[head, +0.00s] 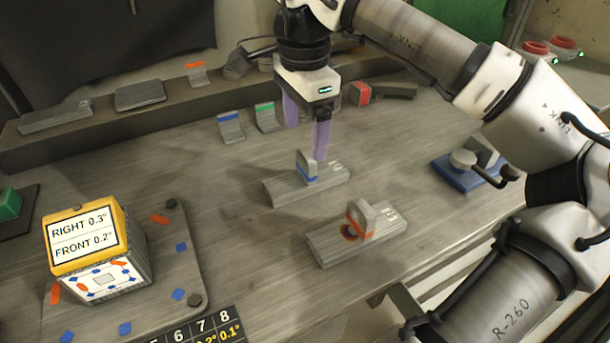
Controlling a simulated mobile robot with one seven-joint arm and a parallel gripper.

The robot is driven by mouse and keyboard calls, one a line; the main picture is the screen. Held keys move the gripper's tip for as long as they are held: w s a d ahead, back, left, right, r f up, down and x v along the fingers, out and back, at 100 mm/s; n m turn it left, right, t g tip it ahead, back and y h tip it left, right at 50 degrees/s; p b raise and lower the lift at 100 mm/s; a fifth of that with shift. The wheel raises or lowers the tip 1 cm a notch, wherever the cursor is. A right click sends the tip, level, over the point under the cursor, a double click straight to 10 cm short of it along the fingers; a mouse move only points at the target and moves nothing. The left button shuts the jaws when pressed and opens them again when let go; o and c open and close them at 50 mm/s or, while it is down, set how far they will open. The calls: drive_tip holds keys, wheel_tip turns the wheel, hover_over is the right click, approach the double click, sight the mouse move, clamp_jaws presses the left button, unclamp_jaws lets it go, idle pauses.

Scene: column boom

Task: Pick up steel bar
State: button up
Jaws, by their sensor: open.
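Two grey steel bars lie on the table, each with an upright grip block on top. One bar (285,190) has a blue band on its block, and the other bar (335,246) has an orange band and lies nearer. I cannot tell which one the task names. My gripper (305,142), with purple fingers, points down over the blue-banded bar. It is open with nothing between its fingers. The right fingertip is close to the blue-banded block; whether they touch is unclear.
A display box (82,236) reading "RIGHT 0.3°, FRONT 0.2°" stands on a marked plate (170,268) at left. Small blue- and green-banded blocks (231,127) (266,117) sit behind. A blue fixture (465,174) is at right. A rear ledge (135,121) holds more pieces.

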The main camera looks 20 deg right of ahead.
sight(306, 169)
drive_tip(key=f, duration=0.9)
drive_tip(key=shift+w+d+f+p, duration=0.15)
drive_tip(key=shift+d+f+p, duration=0.05)
drive_tip(key=shift+f+p, duration=0.15)
drive_tip(key=c, duration=1.4)
drive_tip(key=shift+r, duration=0.2)
